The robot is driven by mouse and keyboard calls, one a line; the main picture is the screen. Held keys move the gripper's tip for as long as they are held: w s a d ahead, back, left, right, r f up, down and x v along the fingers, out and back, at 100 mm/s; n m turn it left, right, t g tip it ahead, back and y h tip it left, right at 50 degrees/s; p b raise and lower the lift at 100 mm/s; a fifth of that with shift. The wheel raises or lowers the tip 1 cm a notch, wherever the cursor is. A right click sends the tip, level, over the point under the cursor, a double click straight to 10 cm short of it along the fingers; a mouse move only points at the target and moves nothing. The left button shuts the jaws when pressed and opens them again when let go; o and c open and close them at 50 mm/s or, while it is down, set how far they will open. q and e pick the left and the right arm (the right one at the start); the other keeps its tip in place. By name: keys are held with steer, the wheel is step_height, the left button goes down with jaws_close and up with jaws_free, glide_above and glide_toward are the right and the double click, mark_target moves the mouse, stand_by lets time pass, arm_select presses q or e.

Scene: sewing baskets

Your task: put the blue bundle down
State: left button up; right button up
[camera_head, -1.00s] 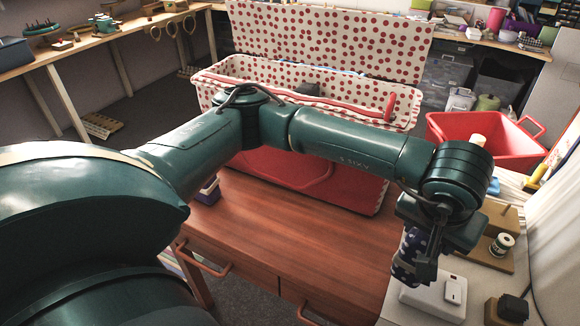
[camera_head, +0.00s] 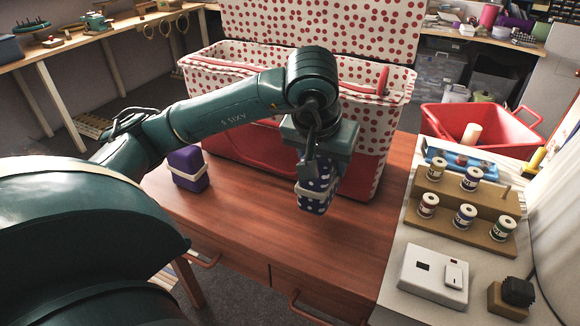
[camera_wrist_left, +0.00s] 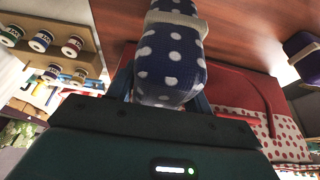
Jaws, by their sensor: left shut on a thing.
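The blue bundle (camera_head: 314,194) is dark blue with white dots and a pale band. My left gripper (camera_head: 318,168) is shut on it and holds it over the wooden table (camera_head: 240,226), in front of the polka-dot sewing basket. A gap between bundle and table cannot be judged surely. In the left wrist view the bundle (camera_wrist_left: 170,65) sits between the fingers, with the table top beyond it. My right gripper is not in view.
A purple bundle (camera_head: 187,168) stands on the table at the left. The open polka-dot basket (camera_head: 222,98) stands at the table's back. A spool rack (camera_head: 490,242) and a white switch box (camera_head: 418,277) lie on the right surface. The table's front middle is clear.

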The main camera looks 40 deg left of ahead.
arm_select(q)
steer(key=f, duration=0.5)
steer(key=shift+s+a+f+b, duration=0.1)
steer(key=shift+a+f+b, duration=0.15)
steer(key=shift+a+b, duration=0.05)
steer(key=shift+f, duration=2.2)
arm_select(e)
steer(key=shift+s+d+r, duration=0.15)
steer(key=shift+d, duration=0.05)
arm_select(q)
steer(key=shift+f+b, duration=0.2)
steer(key=shift+b, duration=0.25)
steer(key=o, duration=1)
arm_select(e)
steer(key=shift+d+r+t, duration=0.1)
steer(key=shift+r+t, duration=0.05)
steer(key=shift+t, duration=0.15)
arm_select(q)
steer(key=shift+r, duration=0.1)
